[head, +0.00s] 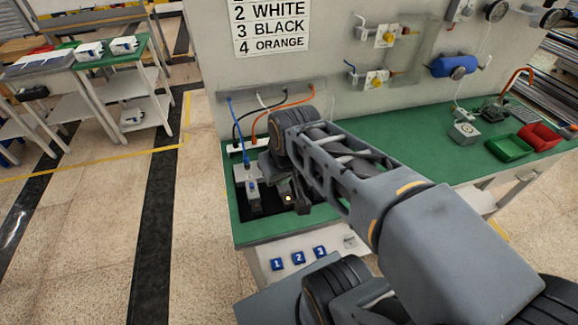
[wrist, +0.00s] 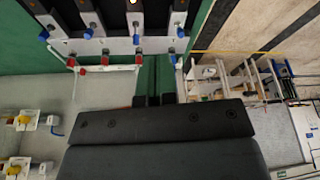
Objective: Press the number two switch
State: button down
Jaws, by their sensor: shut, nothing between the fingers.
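Three blue number plates sit on the bench's front face: one (head: 277,264), two (head: 298,258) and three (head: 319,251). On a black area of the bench top is a grey switch box (head: 252,190); my arm hides much of the row. The wrist view shows several such boxes with blue parts, including one in the middle (wrist: 135,18) and one at right (wrist: 179,20). A small orange-red light glows at its top edge. I cannot read numbers on the boxes. My gripper (wrist: 153,100) is shut and empty, with its tips apart from the boxes in the picture.
A wall sign (head: 271,25) lists 2 WHITE, 3 BLACK, 4 ORANGE. Blue, white, black and orange cables run from a wall strip (head: 270,92). Green (head: 508,147) and red (head: 540,136) bins stand at the right. The green bench top (head: 425,165) is clear in the middle.

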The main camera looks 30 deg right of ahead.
jog(key=w+d+f+n+g+y+b, duration=0.1)
jog(key=w+d+f+n+y+b, duration=0.2)
jog(key=w+d, duration=0.4)
jog(key=w+d+f+n+g+y+b, duration=0.1)
jog(key=w+d+f+n+y+b, duration=0.2)
jog(key=w+d, duration=0.4)
jog(key=d+f+y+b, duration=0.1)
jog(key=d+f, duration=0.1)
jog(key=d, duration=0.3)
jog(key=shift+w+n+b, duration=0.15)
jog(key=shift+n+b, duration=0.15)
jog(key=x, duration=1)
jog(key=shift+a, duration=0.25)
jog(key=shift+s+a+r+p, duration=0.2)
jog(key=shift+s+a, duration=0.15)
jog(key=shift+a, duration=0.15)
jog(key=shift+s+a+r+p, duration=0.15)
jog(key=shift+s+a, duration=0.15)
jog(key=shift+a, duration=0.15)
jog(key=shift+s+a, duration=0.3)
jog(key=shift+a, duration=0.35)
jog(key=shift+d+f+b, duration=0.1)
jog(key=shift+d+b, duration=0.05)
jog(key=shift+b, duration=0.45)
